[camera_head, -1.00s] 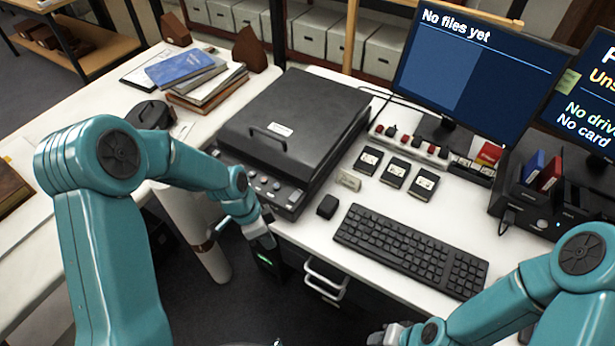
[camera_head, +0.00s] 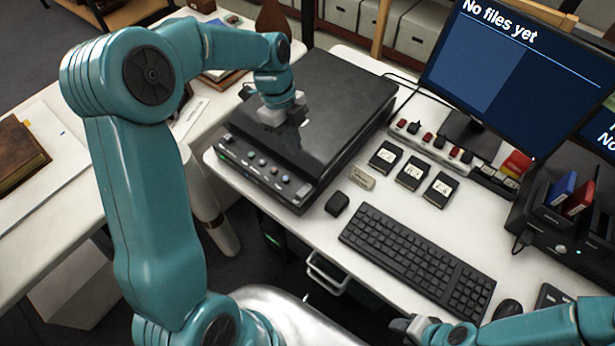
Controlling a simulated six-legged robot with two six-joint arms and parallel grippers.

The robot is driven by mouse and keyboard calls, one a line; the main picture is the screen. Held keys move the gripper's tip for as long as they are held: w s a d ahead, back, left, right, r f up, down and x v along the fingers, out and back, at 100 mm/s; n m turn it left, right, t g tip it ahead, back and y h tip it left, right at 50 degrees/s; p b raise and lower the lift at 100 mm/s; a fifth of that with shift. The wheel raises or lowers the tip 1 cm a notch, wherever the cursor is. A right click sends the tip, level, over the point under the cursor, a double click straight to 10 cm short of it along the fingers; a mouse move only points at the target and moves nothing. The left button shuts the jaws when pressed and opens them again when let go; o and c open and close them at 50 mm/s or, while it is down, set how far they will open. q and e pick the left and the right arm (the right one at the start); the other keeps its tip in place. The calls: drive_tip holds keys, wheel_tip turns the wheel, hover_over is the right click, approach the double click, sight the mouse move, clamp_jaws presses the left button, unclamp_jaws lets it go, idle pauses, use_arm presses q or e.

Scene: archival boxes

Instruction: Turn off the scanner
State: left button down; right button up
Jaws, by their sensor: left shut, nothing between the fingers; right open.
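The black scanner (camera_head: 347,105) sits on the white desk with its lid down. My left gripper (camera_head: 293,148) is shut and empty, above the front part of the lid, behind the button row. It hides the lid handle, and I cannot tell whether it touches the lid. My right gripper (camera_head: 402,326) is at the bottom edge, in front of the desk and far from the scanner. Its fingers are small in view; it is open.
A keyboard (camera_head: 418,262), a small black box (camera_head: 337,204) and several black cartridges (camera_head: 412,173) lie right of the scanner. A power strip (camera_head: 430,140) and a monitor (camera_head: 500,75) reading "No files yet" stand behind. Books lie at the left.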

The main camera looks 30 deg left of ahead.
use_arm(q)
drive_tip(key=p, duration=0.2)
approach(301, 193)
drive_tip(key=x, duration=0.5)
drive_tip(key=shift+d+f, duration=0.15)
drive_tip(key=shift+d, duration=0.2)
drive_tip(key=shift+f, duration=0.55)
